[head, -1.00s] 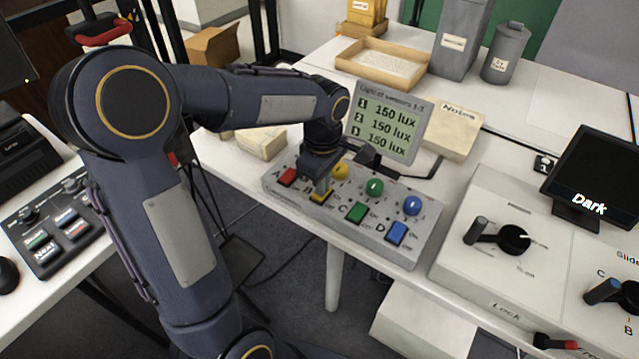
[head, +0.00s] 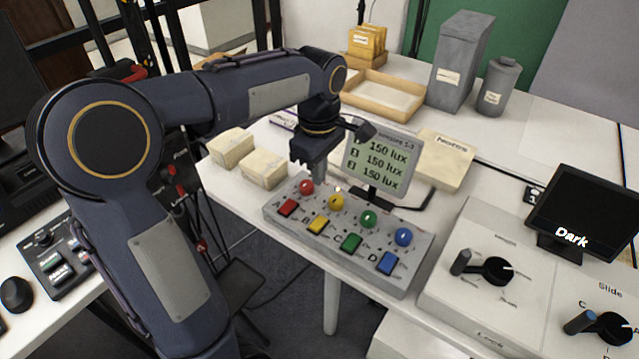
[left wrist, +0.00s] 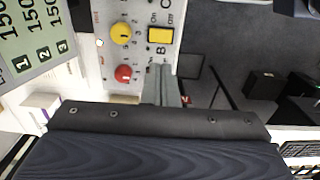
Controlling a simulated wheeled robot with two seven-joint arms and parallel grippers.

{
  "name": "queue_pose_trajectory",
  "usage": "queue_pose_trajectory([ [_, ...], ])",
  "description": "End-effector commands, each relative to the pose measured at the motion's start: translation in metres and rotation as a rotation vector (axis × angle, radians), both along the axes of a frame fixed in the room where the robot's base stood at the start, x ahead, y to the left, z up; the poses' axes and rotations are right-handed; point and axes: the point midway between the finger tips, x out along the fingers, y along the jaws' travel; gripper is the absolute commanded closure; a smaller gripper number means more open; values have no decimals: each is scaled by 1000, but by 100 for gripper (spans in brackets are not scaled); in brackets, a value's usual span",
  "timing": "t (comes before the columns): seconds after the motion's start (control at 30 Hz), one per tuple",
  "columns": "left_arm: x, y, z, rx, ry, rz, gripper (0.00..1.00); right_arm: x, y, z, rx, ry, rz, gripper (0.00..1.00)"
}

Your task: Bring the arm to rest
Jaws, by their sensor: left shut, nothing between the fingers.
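My left gripper (head: 318,172) is above the back left part of the grey control box (head: 405,272), near the red knob (head: 306,187). It points down, is shut and holds nothing. In the left wrist view its fingers (left wrist: 172,95) show beside the red knob (left wrist: 123,73), apart from the yellow button (left wrist: 159,35). The box carries red, yellow, green and blue buttons with a round knob behind each. My right gripper is not in view.
A display (head: 382,160) reading 150 lux on three lines stands behind the box. Paper bundles (head: 264,170) lie left of it, a Notes pad (head: 443,160) right. A white console (head: 470,300) and a screen reading Dark (head: 590,212) stand at right.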

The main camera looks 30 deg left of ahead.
Motion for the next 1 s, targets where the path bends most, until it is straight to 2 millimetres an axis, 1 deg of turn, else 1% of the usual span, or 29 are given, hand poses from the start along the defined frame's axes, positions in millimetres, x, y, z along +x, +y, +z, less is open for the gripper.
queue_pose_trajectory([
  [0.03, 0, 0, 4, 0, -1, 0, 100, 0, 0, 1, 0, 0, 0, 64],
  [0.13, 0, 0, 6, 0, -1, 1, 100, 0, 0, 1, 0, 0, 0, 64],
  [0.67, -2, 0, 7, -2, -4, -8, 100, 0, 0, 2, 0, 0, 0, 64],
  [0.77, -16, 0, 16, -25, -30, -84, 100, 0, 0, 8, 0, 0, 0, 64],
  [0.83, -35, -2, 26, -55, -73, -202, 100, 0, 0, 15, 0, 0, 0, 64],
  [0.87, -46, -3, 30, -69, -99, -265, 100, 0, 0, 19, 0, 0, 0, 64],
  [1.0, -103, -17, 44, -107, -264, -621, 100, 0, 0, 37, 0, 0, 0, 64],
])
